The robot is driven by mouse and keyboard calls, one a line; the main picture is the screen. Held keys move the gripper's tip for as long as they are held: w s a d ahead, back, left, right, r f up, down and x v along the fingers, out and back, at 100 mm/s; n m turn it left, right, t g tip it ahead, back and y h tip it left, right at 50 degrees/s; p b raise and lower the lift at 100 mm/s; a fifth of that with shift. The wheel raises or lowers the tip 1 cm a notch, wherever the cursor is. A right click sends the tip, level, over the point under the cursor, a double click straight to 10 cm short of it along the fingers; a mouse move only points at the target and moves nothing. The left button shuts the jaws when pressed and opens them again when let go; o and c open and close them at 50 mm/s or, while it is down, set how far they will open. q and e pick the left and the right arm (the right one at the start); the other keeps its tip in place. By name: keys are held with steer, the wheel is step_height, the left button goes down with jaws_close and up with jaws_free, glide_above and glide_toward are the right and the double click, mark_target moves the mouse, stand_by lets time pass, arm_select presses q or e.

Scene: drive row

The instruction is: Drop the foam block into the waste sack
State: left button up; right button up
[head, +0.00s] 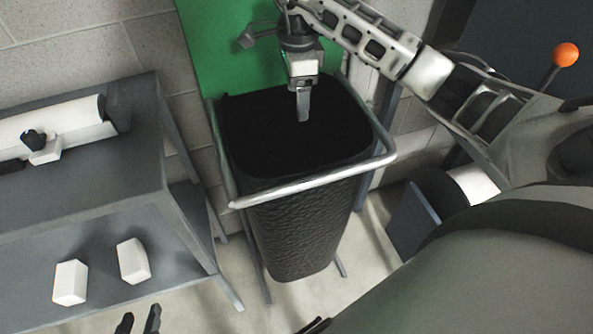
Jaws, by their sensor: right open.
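The waste sack (300,228) is a black, textured bag hanging open in a metal frame with a pale rim bar. My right gripper (303,112) points down over the sack's mouth, its fingers seen nearly edge-on. It is open, and I see no block at its tips. The sack's inside is too dark to show any contents. Two white blocks, one left (70,282) and one right (133,261), sit on the lower shelf at the left; I cannot tell whether either is the foam block. My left gripper (138,321) shows at the bottom edge, its fingertips apart with nothing between them.
A grey table (150,150) at the left carries a white roll (60,120) and a small white piece with a black knob (45,152). A green panel (222,45) stands behind the sack. An orange ball on a stick (566,55) is at upper right.

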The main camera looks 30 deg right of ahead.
step_height(320, 180, up, 10)
steer(key=p, duration=0.1)
steer(key=shift+r, duration=0.2)
stand_by(0.3)
